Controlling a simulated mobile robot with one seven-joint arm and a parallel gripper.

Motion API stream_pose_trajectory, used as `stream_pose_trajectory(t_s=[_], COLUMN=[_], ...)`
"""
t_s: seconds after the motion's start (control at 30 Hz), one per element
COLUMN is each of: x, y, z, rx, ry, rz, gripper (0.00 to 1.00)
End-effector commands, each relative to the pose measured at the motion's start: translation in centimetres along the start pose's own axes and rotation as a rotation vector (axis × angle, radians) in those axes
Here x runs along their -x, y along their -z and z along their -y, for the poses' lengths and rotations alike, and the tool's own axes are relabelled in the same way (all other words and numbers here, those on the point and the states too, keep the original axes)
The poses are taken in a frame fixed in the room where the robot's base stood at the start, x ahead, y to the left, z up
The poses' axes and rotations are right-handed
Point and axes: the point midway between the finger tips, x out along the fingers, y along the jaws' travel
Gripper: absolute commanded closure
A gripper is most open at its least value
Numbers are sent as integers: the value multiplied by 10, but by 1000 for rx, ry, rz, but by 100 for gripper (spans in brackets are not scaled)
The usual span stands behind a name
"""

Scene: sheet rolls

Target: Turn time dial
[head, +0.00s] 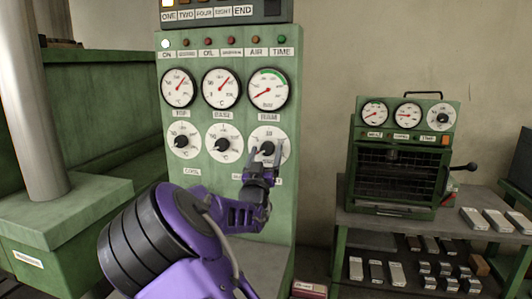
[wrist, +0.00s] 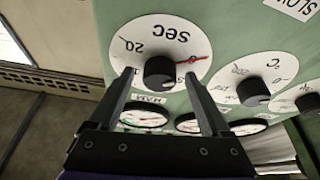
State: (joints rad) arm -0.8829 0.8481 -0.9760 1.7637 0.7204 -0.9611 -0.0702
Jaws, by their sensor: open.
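The time dial (head: 266,133) is the rightmost of three white dials in the lower row on the green panel. In the wrist view it is a white disc marked SEC (wrist: 160,38), upside down, with a black knob (wrist: 160,72) at its centre. Its red pointer extends right, near the disc's edge. My gripper (head: 266,156) is in front of this dial. In the wrist view my open gripper (wrist: 159,78) has one finger on each side of the knob, with visible gaps. The fingertips overlap the lower disc; I cannot tell whether they touch it.
Two similar dials (head: 223,143) (head: 183,140) sit left of the time dial, with round gauges (head: 221,88) above. A green oven-like box (head: 403,157) stands on a bench at the right, with metal blocks (head: 393,273) on a shelf below.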

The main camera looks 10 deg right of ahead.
Motion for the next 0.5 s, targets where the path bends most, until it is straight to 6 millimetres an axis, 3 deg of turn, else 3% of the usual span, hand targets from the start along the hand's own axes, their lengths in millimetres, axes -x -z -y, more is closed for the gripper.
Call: stream_pose_trajectory(t_s=[0.27,0.5], x=[-2,-1], y=[0,0], z=[0,0], rx=[0,0], ry=[-1,-1], rz=[0,0], gripper=[18,61])
